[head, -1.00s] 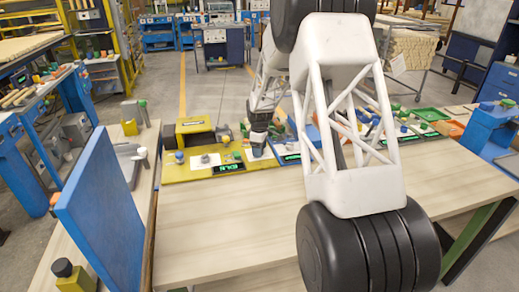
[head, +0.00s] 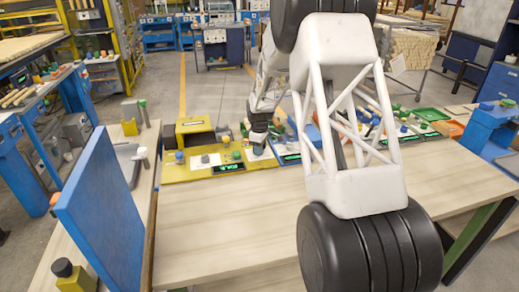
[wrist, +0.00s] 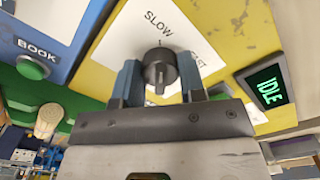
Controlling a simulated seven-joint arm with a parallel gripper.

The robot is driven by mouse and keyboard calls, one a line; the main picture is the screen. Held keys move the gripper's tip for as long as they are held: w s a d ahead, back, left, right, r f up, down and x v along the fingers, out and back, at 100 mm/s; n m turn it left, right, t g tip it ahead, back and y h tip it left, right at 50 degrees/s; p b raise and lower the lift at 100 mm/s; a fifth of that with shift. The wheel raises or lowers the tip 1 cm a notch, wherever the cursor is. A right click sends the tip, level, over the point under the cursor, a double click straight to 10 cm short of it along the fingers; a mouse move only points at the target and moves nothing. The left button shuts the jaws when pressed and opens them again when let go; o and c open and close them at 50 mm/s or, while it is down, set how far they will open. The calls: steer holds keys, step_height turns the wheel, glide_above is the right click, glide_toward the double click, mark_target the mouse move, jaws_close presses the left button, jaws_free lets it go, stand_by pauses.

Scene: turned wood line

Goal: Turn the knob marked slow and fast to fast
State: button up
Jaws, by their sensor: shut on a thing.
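The black knob (wrist: 160,70) sits on a white plate (wrist: 118,42) in the wrist view. In the head view my gripper (head: 258,138) is at the right part of the yellow panel (head: 185,174); the knob is hidden there.
A display (wrist: 268,86) reading IDLE is right of the knob. A blue panel with a green button (wrist: 33,67) marked BOOK lies to the left. In the head view a blue upright board (head: 103,215) stands at the left; the front bench top (head: 230,230) is clear.

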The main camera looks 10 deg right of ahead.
steer(key=m, duration=0.4)
steer(key=shift+r, duration=0.1)
steer(key=m, duration=0.4)
steer(key=shift+m, duration=0.3)
steer(key=m, duration=0.4)
steer(key=shift+m, duration=0.3)
steer(key=shift+a+m, duration=0.1)
steer(key=shift+m, duration=1.9)
steer(key=o, duration=0.9)
